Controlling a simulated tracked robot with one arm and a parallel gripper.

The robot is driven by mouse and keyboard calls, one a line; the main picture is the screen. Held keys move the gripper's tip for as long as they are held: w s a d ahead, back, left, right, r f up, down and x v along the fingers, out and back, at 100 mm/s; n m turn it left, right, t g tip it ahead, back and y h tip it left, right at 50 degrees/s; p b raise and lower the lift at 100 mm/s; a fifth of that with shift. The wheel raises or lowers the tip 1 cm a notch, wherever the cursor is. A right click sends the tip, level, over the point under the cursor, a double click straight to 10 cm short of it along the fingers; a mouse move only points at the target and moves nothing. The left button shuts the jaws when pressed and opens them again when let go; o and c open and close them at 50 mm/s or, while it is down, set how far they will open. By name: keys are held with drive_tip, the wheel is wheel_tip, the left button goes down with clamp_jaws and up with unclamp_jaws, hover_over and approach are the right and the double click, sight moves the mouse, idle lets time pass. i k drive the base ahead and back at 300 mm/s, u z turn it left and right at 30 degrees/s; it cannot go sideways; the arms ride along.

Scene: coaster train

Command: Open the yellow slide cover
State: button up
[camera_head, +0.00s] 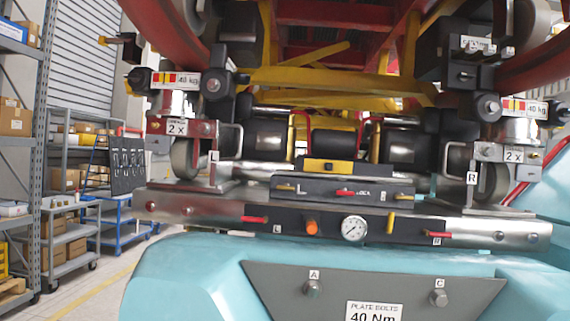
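A small yellow cover (318,165) with a dark piece in its middle sits at the centre of the picture. It lies on top of a dark grey block (290,185) under the coaster train, and I take it to be the slide cover. I cannot tell whether it is slid open or closed. My gripper does not show in this view, and nothing is seen touching the cover.
Below is a dark panel with red levers, an orange knob (311,227) and a gauge (354,229). Upright brackets marked L (214,169) and R (472,176) flank the cover. A teal body (190,275) fills the foreground. Shelves (22,140) and carts stand at left.

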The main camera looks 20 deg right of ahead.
sight(344, 167)
drive_tip(key=z, duration=0.2)
drive_tip(key=i, duration=1)
drive_tip(key=z, duration=0.55)
